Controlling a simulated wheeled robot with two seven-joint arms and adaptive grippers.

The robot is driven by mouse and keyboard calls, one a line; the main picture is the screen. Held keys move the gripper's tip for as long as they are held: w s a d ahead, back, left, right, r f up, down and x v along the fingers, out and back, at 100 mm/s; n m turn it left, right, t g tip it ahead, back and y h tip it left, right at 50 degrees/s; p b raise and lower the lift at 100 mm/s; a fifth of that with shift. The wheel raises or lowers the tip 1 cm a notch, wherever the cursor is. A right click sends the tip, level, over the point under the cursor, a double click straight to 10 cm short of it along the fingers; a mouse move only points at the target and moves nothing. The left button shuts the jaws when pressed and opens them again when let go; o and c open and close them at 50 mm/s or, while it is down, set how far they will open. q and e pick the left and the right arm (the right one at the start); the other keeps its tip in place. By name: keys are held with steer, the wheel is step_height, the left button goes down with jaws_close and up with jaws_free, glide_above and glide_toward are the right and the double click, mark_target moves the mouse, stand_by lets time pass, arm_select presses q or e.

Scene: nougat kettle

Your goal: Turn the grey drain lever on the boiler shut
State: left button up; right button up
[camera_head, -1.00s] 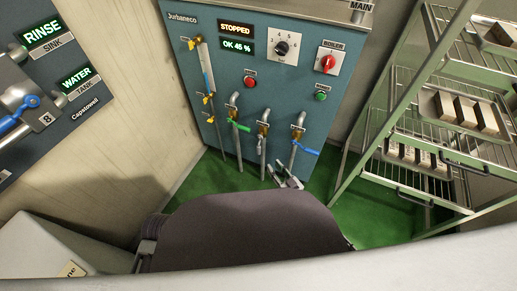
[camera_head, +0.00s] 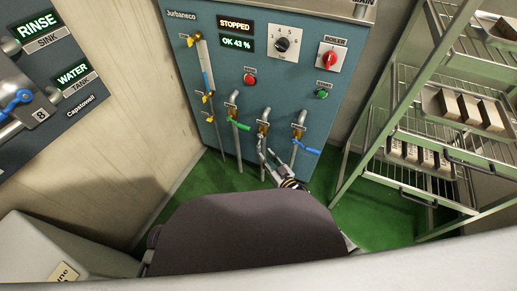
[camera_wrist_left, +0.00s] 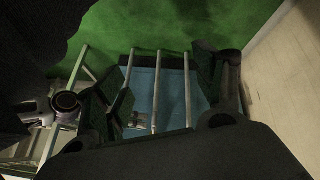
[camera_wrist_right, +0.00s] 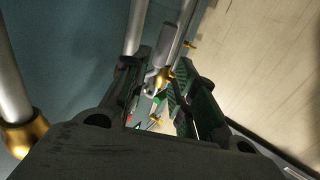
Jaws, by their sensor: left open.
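The boiler (camera_head: 215,95) is a blue-grey panel with three pipe valves low on it. The grey drain lever (camera_head: 261,146) is on the middle valve, between the green lever (camera_head: 239,125) and the blue lever (camera_head: 306,149). It hangs down along its pipe. My right gripper (camera_head: 271,158) is at this lever's lower end and partly hides it. In the right wrist view, the grey lever (camera_wrist_right: 160,58) reaches between the open fingers, near a brass valve; contact is unclear. My left gripper (camera_wrist_left: 160,88) is open and empty in its wrist view, and hidden in the head view.
A wire rack (camera_head: 400,120) with metal pans stands to the right of the boiler. A rinse and water panel (camera_head: 45,85) is on the left. Thin pipes run close to my right fingers. Green floor (camera_head: 225,180) is free in front of the boiler.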

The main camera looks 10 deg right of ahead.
mark_target(258, 146)
arm_select(q)
steer(key=shift+n+t+h, duration=0.3)
steer(key=shift+t+h, duration=0.1)
steer(key=shift+t, duration=0.1)
steer(key=shift+w+d+f+b, duration=0.1)
steer(key=shift+d+f+b, duration=0.1)
steer(key=shift+f+b, duration=0.75)
steer(key=shift+w+d+f+b, duration=0.1)
steer(key=shift+d+f+b, duration=0.15)
steer(key=shift+f, duration=1.15)
arm_select(e)
steer(key=shift+x, duration=3.6)
steer(key=shift+c, duration=0.2)
jaws_close()
